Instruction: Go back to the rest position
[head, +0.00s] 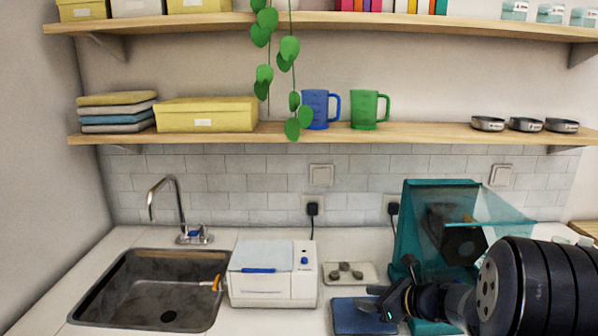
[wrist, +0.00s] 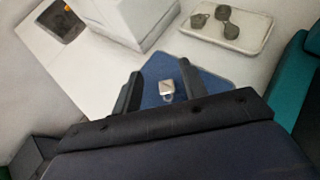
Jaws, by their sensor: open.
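My gripper (head: 383,303) is at the lower right in the head view, above a blue board (head: 352,318) on the counter. In the wrist view my gripper (wrist: 164,92) has its two dark fingers apart. A small silvery block-like piece (wrist: 167,88) shows between the fingers, over the blue board (wrist: 215,84); I cannot tell whether it touches either finger. A pale tray (head: 365,279) with several small grey round pieces (head: 346,269) lies behind the board. The tray (wrist: 256,40) also shows at the top of the wrist view.
A white box-like machine (head: 276,290) stands left of the board, beside the sink (head: 150,290). A teal cabinet with a clear hood (head: 407,225) stands close on the right. A wall shelf (head: 270,132) holding mugs and boxes hangs above. Some bare counter (head: 222,240) shows behind the sink.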

